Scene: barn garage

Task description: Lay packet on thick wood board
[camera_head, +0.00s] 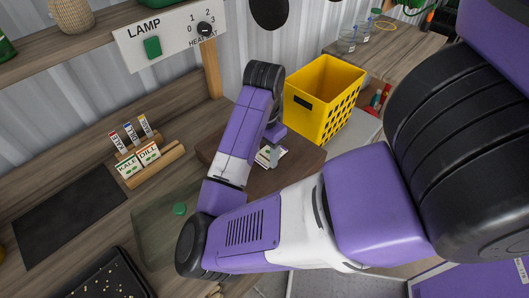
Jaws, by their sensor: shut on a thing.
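A small white packet with green print (267,157) shows below the end of my arm. My gripper (273,148) is shut on it, with the fingers partly hidden by my own wrist. The packet is over the thick brown wood board (306,163), and I cannot tell whether it touches the board. My arm covers much of the board's left and near side.
A wooden rack (152,167) with several seed packets, labelled KALE and DILL, stands to the left. A dark mat (68,215) lies on the bench. A yellow crate (318,100) stands close behind the board. A translucent green sheet with a green knob (179,209) lies nearer.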

